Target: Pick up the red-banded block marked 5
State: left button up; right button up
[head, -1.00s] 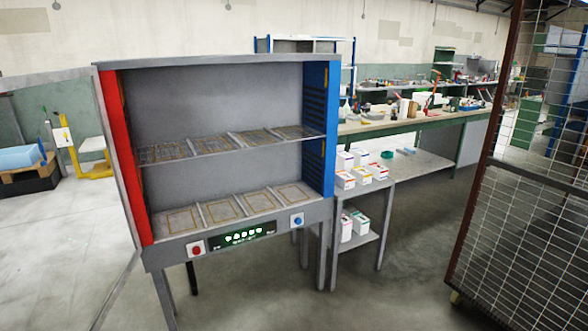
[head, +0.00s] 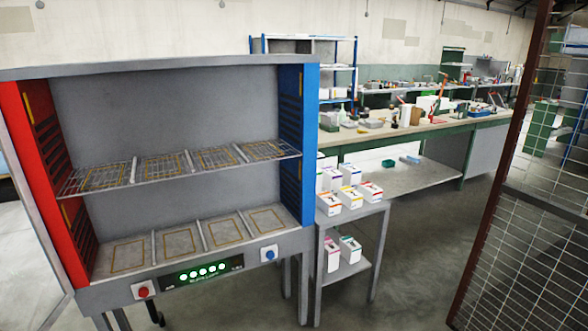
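Several white blocks with coloured bands stand on a small grey side table (head: 372,212) right of the press. In its front row are an orange- or red-looking banded block (head: 328,204), a yellow-banded block (head: 350,198) and a red-looking banded block (head: 370,191). More white blocks (head: 331,179) stand behind them, partly hidden. On the lower shelf are a pink- or red-looking banded block (head: 333,258) and a greenish-banded block (head: 350,250). The marks are too small to read, so I cannot tell which is 5. Neither of my grippers is in view.
The grey press cabinet (head: 150,100), with a red left side and blue right side, fills the left; its two racks look empty. A long workbench (head: 430,132) stands behind the side table. A brown-framed mesh panel (head: 530,210) stands at right. Floor (head: 415,285) between is clear.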

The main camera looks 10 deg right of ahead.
aim_at(372, 194)
jog(key=i+l, duration=0.35)
jog(key=l, duration=0.15)
jog(key=i+l, duration=0.35)
jog(key=l, duration=0.15)
jog(key=i+l, duration=0.75)
jog(key=l, duration=0.2)
jog(key=i+l+u, duration=0.1)
jog(key=i+l, duration=0.95)
jog(key=i, duration=0.2)
